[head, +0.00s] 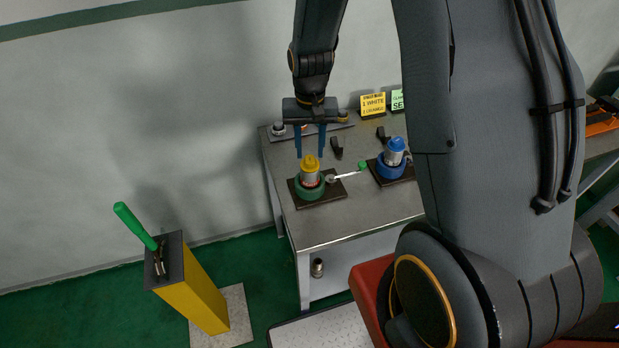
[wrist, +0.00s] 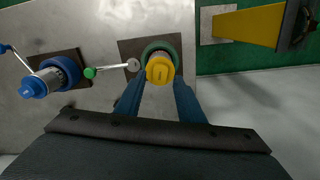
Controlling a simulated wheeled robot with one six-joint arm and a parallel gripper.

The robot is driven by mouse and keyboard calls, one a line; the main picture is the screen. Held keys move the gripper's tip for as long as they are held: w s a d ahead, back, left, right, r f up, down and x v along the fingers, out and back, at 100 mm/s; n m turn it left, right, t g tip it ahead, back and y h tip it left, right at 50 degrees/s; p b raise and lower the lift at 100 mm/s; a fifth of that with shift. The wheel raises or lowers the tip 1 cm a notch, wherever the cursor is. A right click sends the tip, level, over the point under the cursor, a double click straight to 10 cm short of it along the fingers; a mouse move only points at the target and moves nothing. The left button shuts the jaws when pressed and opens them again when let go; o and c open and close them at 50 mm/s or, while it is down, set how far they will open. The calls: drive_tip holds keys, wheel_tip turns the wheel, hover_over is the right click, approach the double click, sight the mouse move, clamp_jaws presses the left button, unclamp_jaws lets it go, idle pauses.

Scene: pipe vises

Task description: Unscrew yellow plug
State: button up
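The yellow plug (head: 310,163) tops a short metal pipe that stands upright in a green vise (head: 309,189) on a dark base plate on the table. My gripper (head: 311,156) is open above the plug, with its blue fingers pointing down. In the wrist view, the yellow plug (wrist: 160,68) shows a slot on its top and sits just beyond the fingertips (wrist: 160,92), between their lines. The head view does not settle whether the fingertips reach down beside the plug. Nothing is held.
A blue-capped pipe in a blue vise (head: 392,165) stands to the right. A green-ended handle (head: 348,174) lies between the vises. Yellow and green signs (head: 373,104) stand at the table's back. A yellow pedestal (head: 196,290) with a green-handled lever stands at left.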

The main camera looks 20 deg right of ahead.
drive_tip(key=m, duration=0.7)
drive_tip(key=shift+m, duration=0.4)
drive_tip(key=m, duration=1)
drive_tip(key=shift+m, duration=0.4)
drive_tip(key=m, duration=0.3)
drive_tip(key=shift+m, duration=0.3)
drive_tip(key=m, duration=0.8)
drive_tip(key=n, duration=0.4)
